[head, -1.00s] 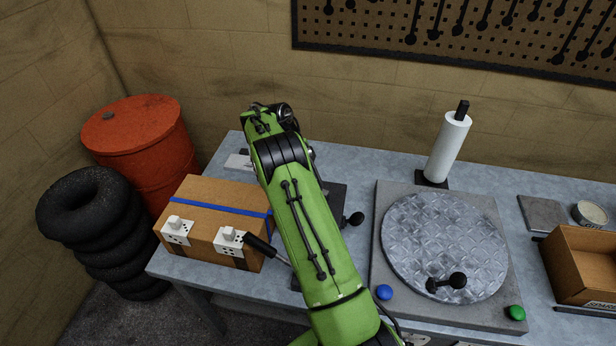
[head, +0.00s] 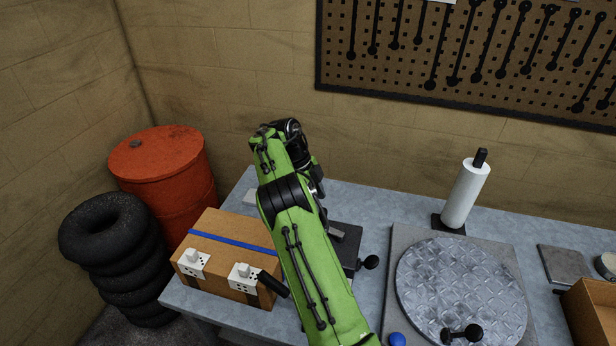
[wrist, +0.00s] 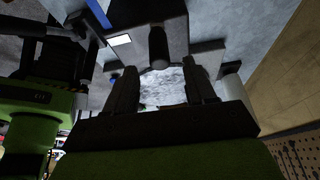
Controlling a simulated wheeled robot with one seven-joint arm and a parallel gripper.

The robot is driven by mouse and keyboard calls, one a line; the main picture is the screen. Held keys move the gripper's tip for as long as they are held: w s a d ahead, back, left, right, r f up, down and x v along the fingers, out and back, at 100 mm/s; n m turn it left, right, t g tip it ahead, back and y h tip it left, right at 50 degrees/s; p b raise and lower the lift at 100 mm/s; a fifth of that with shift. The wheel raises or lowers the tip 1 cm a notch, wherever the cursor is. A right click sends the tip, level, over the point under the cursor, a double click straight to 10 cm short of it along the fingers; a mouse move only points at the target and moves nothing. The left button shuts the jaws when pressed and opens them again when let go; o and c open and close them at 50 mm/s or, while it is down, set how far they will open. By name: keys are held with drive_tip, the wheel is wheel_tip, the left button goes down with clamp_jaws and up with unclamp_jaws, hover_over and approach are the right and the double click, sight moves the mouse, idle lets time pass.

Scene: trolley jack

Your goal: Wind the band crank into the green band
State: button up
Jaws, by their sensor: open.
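A dark grey block (head: 346,240) sits on the workbench beside my green arm, which covers part of it. A crank with a black knob (head: 370,262) sticks out at its right side; I take it for the band crank. My gripper (wrist: 164,88) is open in the wrist view, its two dark fingers apart with nothing held. A black cylindrical handle (wrist: 158,47) shows just beyond the gap between the fingertips, and I see no contact. In the head view my arm hides the gripper. I cannot make out a green band in either view.
A cardboard box (head: 235,250) with a blue strip and white fittings stands left of my arm. A black-gripped lever (head: 273,283) lies close by it. A round metal turntable (head: 455,290), a white roll (head: 466,195) and an open box (head: 590,320) are to the right.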

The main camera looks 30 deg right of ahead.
drive_tip(key=p+v, duration=0.3)
drive_tip(key=v, duration=0.5)
drive_tip(key=shift+f, duration=0.1)
